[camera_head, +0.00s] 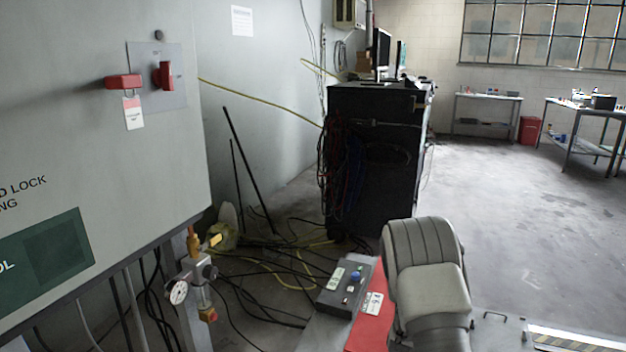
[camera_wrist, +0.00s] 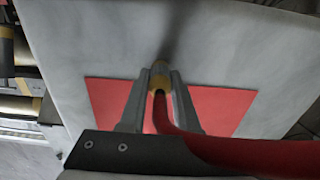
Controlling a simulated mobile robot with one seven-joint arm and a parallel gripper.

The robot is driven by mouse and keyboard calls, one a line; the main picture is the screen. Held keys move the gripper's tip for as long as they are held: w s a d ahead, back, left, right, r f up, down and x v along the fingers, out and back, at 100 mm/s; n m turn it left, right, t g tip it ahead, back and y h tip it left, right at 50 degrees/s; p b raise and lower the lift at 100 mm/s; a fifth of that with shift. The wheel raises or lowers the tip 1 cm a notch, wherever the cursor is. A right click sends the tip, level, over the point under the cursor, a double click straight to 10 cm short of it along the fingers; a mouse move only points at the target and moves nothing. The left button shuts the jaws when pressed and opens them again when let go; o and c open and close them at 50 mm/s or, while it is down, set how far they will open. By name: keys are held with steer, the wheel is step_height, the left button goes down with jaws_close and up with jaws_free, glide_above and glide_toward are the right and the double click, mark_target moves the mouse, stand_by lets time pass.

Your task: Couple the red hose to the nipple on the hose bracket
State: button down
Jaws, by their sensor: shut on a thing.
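In the wrist view my gripper (camera_wrist: 160,82) is shut on the red hose (camera_wrist: 240,155), near its end. The hose bends from between the fingers toward the lower right. A yellow-brown brass-coloured end piece (camera_wrist: 160,68) shows between the fingertips. It points at a red rectangle (camera_wrist: 105,100) on a pale grey surface; whether it touches anything is hidden. I cannot make out the nipple or the hose bracket in the wrist view. In the head view my gripper and the hose are not visible; my arm covers that area.
In the head view, a fitting with a gauge (camera_head: 179,292) hangs under the grey cabinet (camera_head: 90,110) at left. A grey button box (camera_head: 346,286) stands beside a red panel (camera_head: 370,328). Cables (camera_head: 285,255) litter the floor before the black rack (camera_head: 372,165). Floor at right is open.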

steer(key=shift+r+p, duration=1.8)
steer(key=shift+r, duration=1)
